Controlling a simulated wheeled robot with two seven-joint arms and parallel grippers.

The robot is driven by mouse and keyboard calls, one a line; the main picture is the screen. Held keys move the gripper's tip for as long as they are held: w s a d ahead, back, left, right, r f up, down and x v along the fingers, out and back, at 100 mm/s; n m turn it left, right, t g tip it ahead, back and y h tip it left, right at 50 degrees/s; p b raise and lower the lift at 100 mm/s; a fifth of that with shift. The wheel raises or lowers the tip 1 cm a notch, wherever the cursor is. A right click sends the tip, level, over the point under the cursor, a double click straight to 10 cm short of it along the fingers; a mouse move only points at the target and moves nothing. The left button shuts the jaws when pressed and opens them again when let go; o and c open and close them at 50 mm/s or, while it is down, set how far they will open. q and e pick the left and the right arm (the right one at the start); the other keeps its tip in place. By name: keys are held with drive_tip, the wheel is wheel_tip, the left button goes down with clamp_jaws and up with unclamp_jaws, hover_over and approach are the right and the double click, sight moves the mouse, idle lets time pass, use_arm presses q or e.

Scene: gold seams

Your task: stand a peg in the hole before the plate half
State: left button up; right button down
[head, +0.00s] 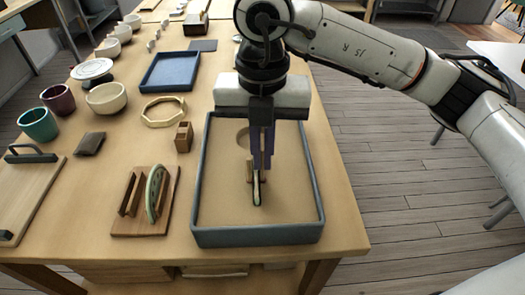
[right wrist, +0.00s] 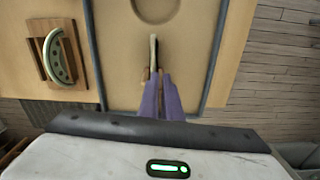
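A plate half (head: 257,190) shows nearly edge-on, pale rim and dark green face, upright over the near part of the sand tray (head: 258,235). In the right wrist view the plate half (right wrist: 153,52) runs straight out from the purple fingertips. My right gripper (head: 260,172) points down, its fingers close together on the plate half. Small brown pieces, perhaps pegs (head: 248,172), show beside the fingertips; the fingers partly hide them. My left gripper is not in view.
A wooden block (head: 183,137) stands between rack and tray. The tray has a round hollow (head: 243,138) farther back. A cream ring (head: 164,112), a blue tray (head: 170,71), several cups and bowls (head: 106,98), and a handled board (head: 35,190) occupy the left side.

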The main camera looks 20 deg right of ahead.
drive_tip(key=shift+f, duration=0.1)
idle(0.7)
drive_tip(key=c, duration=1.9)
unclamp_jaws()
drive_tip(key=shift+s, duration=0.1)
drive_tip(key=shift+o, duration=1.3)
drive_tip(key=shift+a, duration=0.1)
